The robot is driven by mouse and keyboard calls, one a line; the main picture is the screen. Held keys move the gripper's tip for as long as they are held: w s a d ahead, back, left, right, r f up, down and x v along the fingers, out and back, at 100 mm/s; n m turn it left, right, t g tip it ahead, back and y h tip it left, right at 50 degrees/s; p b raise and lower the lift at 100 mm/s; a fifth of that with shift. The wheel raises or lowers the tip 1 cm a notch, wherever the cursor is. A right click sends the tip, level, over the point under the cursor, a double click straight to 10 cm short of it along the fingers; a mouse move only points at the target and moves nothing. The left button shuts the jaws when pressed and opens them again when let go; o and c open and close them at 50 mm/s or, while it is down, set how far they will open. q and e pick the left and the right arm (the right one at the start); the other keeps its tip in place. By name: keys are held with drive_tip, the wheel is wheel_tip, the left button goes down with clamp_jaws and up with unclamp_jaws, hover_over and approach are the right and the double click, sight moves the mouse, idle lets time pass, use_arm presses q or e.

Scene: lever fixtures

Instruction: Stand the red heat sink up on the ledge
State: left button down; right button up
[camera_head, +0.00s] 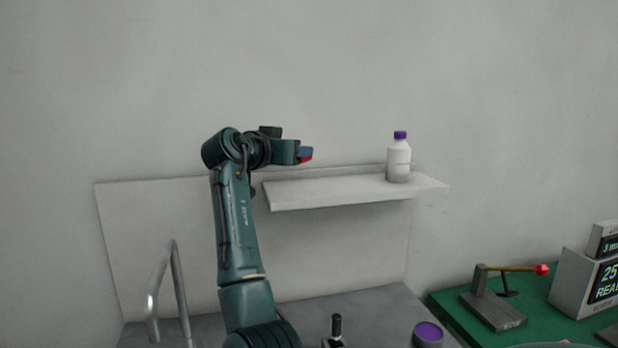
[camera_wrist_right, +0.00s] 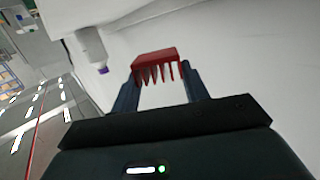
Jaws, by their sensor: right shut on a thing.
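The red heat sink (camera_wrist_right: 156,60) is held between the two fingers of my right gripper (camera_wrist_right: 160,72), with its fins pointing back toward the wrist in the right wrist view. I cannot tell the exact gap. My left gripper is in neither view.
A white bottle with a purple cap (camera_head: 398,160) stands on the right part of the ledge; the ledge between is clear. Below are a metal tube (camera_head: 179,290), a black-knobbed handle (camera_head: 336,326) and a purple-topped item (camera_head: 428,333). A lever fixture (camera_head: 492,308) stands on a green mat.

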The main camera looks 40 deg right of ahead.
sight(292, 190)
drive_tip(key=shift+f+p, duration=0.35)
drive_tip(key=shift+f, duration=2.65)
drive_tip(key=shift+f, duration=0.15)
drive_tip(key=o, duration=1)
drive_tip(key=b+v, duration=0.2)
drive_tip(key=v, duration=1)
drive_tip(key=shift+b, duration=0.35)
